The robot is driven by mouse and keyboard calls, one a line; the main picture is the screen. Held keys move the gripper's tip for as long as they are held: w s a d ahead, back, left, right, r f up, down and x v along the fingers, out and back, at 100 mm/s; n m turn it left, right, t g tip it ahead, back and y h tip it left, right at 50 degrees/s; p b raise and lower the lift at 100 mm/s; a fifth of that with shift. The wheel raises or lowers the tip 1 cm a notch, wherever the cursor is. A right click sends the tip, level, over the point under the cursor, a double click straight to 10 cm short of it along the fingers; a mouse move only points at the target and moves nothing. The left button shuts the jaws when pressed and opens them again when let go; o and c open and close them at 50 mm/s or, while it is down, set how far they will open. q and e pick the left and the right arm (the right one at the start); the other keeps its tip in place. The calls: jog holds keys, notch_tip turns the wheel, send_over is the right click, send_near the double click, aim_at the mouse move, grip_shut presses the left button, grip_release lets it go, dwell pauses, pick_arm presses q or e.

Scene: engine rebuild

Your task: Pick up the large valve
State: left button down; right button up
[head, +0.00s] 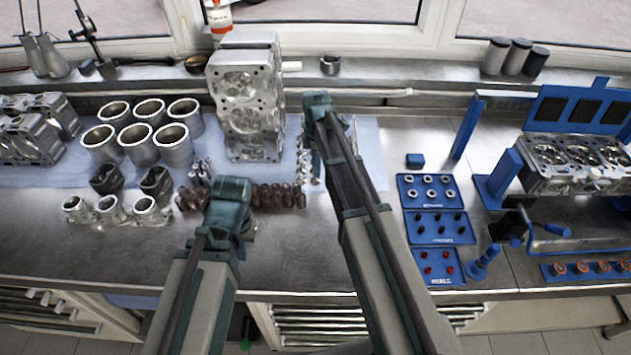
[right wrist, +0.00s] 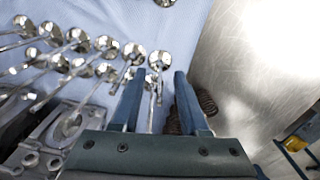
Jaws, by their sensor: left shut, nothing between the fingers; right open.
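Several shiny metal valves with round heads lie in a row on the blue cloth in the right wrist view. One valve (right wrist: 158,61) has its head just beyond and between my right fingertips, and its stem runs back between the fingers. I cannot tell surely which valve is the large one. My right gripper (right wrist: 157,78) is open and holds nothing. In the head view my right gripper (head: 317,108) is over the valve row (head: 302,165), partly hiding it. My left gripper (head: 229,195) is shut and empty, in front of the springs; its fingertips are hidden.
Dark coil springs (right wrist: 206,101) lie right of my right fingers. A metal casting (right wrist: 60,130) is at lower left there. In the head view an engine block (head: 245,100) stands left of my right gripper, and blue trays (head: 440,228) lie right. The front bench is partly clear.

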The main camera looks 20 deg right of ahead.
pick_arm(q)
notch_tip(320, 180, down, 3)
jog(key=shift+r+b, duration=0.1)
jog(key=shift+b, duration=0.75)
pick_arm(e)
notch_tip(320, 180, down, 3)
jog(key=shift+r, duration=0.15)
pick_arm(q)
jog(key=shift+r, duration=0.1)
pick_arm(e)
jog(key=shift+r, duration=0.1)
grip_shut()
